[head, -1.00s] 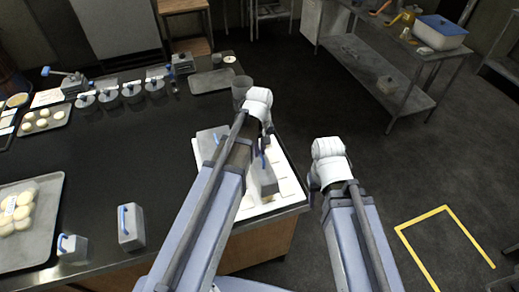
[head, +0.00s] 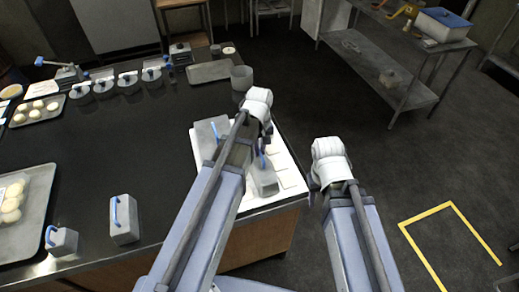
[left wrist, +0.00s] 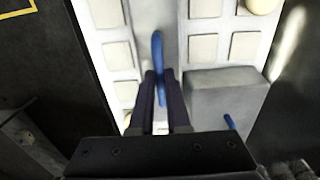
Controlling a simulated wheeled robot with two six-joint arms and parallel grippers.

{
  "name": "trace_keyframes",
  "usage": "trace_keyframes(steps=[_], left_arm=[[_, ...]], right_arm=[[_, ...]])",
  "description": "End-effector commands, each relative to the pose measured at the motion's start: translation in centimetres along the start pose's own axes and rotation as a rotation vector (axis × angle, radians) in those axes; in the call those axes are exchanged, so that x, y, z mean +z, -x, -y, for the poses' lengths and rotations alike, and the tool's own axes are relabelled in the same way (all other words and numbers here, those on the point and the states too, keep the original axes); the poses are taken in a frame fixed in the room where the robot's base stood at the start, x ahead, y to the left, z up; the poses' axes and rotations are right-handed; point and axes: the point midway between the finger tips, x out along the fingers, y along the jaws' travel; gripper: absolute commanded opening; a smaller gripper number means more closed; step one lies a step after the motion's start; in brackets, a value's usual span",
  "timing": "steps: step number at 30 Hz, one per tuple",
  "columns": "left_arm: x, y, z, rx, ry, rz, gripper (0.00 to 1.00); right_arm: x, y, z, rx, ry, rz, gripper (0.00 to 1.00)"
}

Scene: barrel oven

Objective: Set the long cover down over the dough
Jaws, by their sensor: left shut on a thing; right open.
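My left gripper (left wrist: 160,98) is shut on the blue handle (left wrist: 158,62) of a long grey cover (left wrist: 145,22). In the head view this cover (head: 265,183) hangs at the right part of a white board (head: 262,203) on the table corner, partly behind my left arm. I cannot tell whether it touches the board. Another grey cover (left wrist: 222,88) with a blue handle stands beside it. It also shows in the head view (head: 208,134). A pale round dough piece (left wrist: 262,5) shows at the top edge of the wrist view. Any dough under the held cover is hidden. My right gripper (head: 314,184) is open and empty, right of the table.
Square pale pads (left wrist: 203,47) line the board. Two small blue-handled boxes (head: 123,220) (head: 62,241) stand at the table's front left, by a dough tray (head: 35,190). A grey pot (head: 242,78) stands behind the board. The floor on the right is open.

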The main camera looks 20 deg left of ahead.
Motion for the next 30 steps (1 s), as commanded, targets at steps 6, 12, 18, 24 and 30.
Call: trace_keyframes(steps=[6,12,18,24,30], left_arm=[[0.0,-0.1,0.0,0.0,0.0,0.0,0.0],[0.0,-0.12,0.0,0.0,0.0,0.0,0.0],[0.0,-0.33,0.0,0.0,0.0,0.0,0.0],[0.0,-0.63,0.0,0.0,0.0,0.0,0.0],[0.01,-0.92,0.0,0.0,0.0,0.0,0.0]], right_arm=[[-0.01,-0.1,0.01,0.0,0.0,0.0,0.5],[-0.01,-0.11,0.01,0.0,0.0,0.0,0.5],[-0.02,-0.33,0.03,0.0,0.0,0.0,0.5],[-0.04,-0.63,0.06,0.0,0.0,0.0,0.5],[-0.05,-0.91,0.09,0.0,0.0,0.0,0.5]])
